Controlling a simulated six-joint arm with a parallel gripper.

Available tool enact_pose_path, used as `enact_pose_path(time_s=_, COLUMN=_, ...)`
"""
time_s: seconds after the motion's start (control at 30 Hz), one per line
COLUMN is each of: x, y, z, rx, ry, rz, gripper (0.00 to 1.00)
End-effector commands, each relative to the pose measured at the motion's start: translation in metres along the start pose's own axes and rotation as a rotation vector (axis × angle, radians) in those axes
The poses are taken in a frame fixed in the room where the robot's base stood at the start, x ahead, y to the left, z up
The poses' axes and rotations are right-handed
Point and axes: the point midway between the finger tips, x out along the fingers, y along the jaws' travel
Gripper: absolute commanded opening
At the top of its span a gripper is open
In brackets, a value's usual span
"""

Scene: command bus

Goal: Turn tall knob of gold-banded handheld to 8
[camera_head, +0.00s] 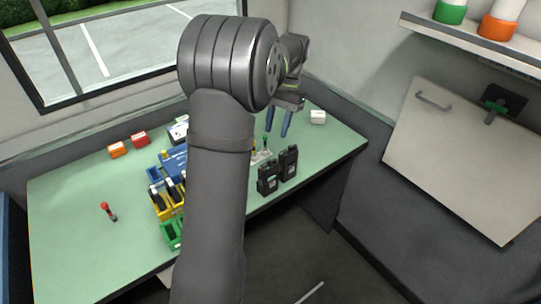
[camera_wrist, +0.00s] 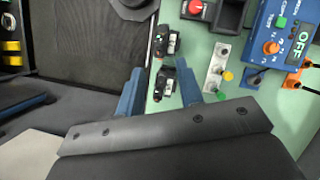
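Two dark handhelds stand side by side near the table's front right edge, a shorter one (camera_head: 267,182) and a taller one (camera_head: 289,163). In the wrist view two handhelds show from above, one higher up (camera_wrist: 166,42) and one near the fingers (camera_wrist: 163,84). I cannot make out a gold band, the tall knob or its setting on either. My gripper (camera_head: 279,121) has two blue fingers, spread apart and pointing down, with nothing between them in the head view. In the wrist view the fingers (camera_wrist: 160,95) also show apart, near the closer handheld.

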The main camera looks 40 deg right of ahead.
Motion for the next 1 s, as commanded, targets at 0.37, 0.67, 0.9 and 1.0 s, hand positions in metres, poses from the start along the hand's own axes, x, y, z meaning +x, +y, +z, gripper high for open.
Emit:
enact_pose_path(time_s=0.37, x=0.076, y=0.0, z=0.001, rx=0.0, ry=-0.003, rz=0.0, gripper=0.34)
enact_pose_path(time_s=0.67, x=0.096, y=0.0, z=0.0, rx=0.001, ry=0.001, rz=-0.001, gripper=0.34)
enact_pose_path(time_s=0.9, x=0.096, y=0.0, z=0.0, rx=0.001, ry=0.001, rz=-0.001, gripper=0.32)
enact_pose_path(time_s=1.0, x=0.096, y=0.0, z=0.0, rx=0.001, ry=0.001, rz=-0.001, gripper=0.12)
